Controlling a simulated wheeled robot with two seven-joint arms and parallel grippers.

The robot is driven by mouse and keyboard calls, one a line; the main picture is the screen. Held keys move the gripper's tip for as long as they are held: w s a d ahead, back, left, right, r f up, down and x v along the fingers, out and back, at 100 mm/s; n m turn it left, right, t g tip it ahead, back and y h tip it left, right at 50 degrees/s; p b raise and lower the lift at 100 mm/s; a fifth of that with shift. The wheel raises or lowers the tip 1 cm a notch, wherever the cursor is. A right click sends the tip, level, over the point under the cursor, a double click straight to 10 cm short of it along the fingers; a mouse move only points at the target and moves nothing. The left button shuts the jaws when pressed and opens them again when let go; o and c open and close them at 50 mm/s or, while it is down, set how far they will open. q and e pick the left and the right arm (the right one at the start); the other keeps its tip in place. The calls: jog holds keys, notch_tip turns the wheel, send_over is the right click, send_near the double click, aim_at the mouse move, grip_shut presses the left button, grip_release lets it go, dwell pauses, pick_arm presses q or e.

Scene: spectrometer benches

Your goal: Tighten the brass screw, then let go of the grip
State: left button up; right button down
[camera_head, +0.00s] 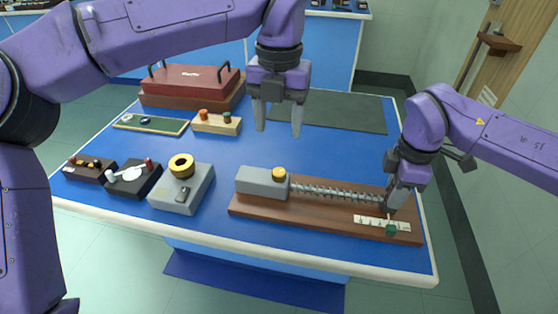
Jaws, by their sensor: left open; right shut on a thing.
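A brass-yellow knurled screw (279,174) stands on top of a grey block (262,184) at the left end of a wooden board (300,217). A coiled spring or threaded rod (335,193) runs right from the block toward my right gripper. My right gripper (389,208) points down at the board's right end and is shut on a small part there, mostly hidden by the fingers. A green knob (391,230) shows just below it, by a white scale (370,222). My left gripper (278,131) is open and empty, pointing down above and behind the brass screw, apart from it.
Behind are a wooden block with knobs (217,123), a green-topped tray (150,124), a red case (192,80) and a dark mat (345,112).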

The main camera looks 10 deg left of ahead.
aim_at(279, 172)
pick_arm(q)
notch_tip(279, 172, down, 12)
jog(key=n, duration=0.7)
jog(key=shift+f, duration=0.1)
jog(key=shift+d, duration=0.1)
jog(key=c, duration=1)
